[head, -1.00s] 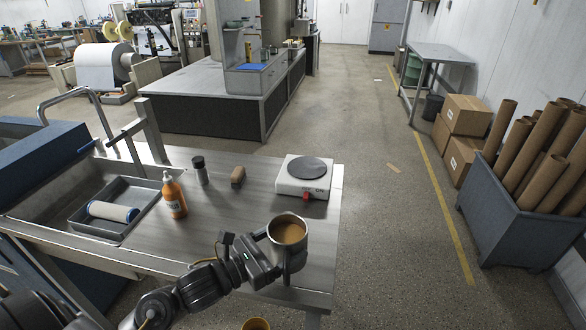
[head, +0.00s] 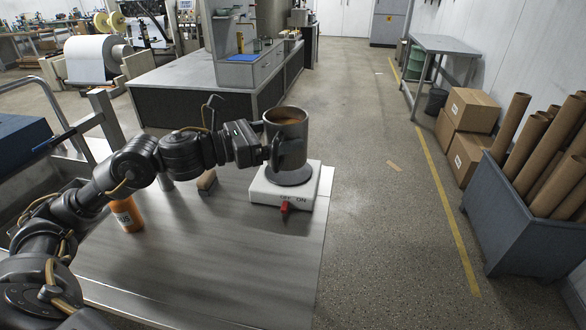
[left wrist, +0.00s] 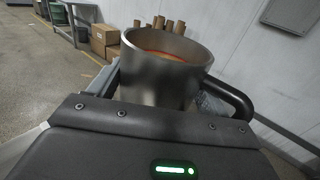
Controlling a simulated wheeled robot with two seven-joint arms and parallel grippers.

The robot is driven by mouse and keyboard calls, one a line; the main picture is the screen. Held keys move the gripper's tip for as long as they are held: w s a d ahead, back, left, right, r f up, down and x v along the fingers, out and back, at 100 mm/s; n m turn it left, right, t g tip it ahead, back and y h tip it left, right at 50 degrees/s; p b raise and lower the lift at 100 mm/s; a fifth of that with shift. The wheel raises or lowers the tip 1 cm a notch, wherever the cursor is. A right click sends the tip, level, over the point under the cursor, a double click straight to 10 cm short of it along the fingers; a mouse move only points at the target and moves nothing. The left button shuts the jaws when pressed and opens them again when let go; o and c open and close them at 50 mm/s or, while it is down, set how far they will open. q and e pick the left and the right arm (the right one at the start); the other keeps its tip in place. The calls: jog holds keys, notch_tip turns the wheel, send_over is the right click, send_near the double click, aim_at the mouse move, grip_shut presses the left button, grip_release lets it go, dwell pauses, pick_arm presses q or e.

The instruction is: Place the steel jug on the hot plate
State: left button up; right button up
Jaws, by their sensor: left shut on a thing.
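The steel jug (head: 286,122), filled with a brown liquid, is held upright over the hot plate (head: 263,190). The hot plate is a white box with a round dark disc and a red switch on its front. My left gripper (head: 268,150) is shut on the jug from the left side. The jug hides part of the disc; I cannot tell whether its base touches it. In the left wrist view the jug (left wrist: 160,75) stands in front of the gripper, its dark handle to the right. My right gripper is not in view.
An orange bottle (head: 127,214) and a brown block (head: 207,182) stand on the steel table (head: 220,260), left of the hot plate. My left arm passes above them. The table's front part is clear. A grey bin of cardboard tubes (head: 520,215) stands on the floor at right.

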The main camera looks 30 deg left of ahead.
pick_arm(q)
jog(key=shift+w+a, duration=0.2)
jog(key=shift+w, duration=0.1)
jog(key=shift+w+a+f+p, duration=0.15)
jog(key=shift+w+a+p, duration=0.1)
jog(key=shift+w, duration=0.2)
jog(key=shift+w+a+f+p, duration=0.15)
jog(key=shift+w+p, duration=0.1)
jog(key=shift+w, duration=0.15)
jog(key=w+a+f+p, duration=0.1)
jog(key=w+f, duration=0.2)
jog(key=w+a+f+p, duration=0.2)
jog(key=w+f, duration=0.1)
jog(key=f, duration=0.1)
jog(key=w+a+f+p, duration=0.1)
jog(key=w+f, duration=0.3)
jog(key=shift+a, duration=0.3)
jog(key=shift+f+p, duration=0.35)
jog(key=shift+f, duration=0.2)
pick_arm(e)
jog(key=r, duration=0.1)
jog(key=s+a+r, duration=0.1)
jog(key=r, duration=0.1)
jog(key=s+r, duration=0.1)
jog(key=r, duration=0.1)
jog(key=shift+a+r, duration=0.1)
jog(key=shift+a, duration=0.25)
pick_arm(q)
jog(key=shift+f, duration=0.1)
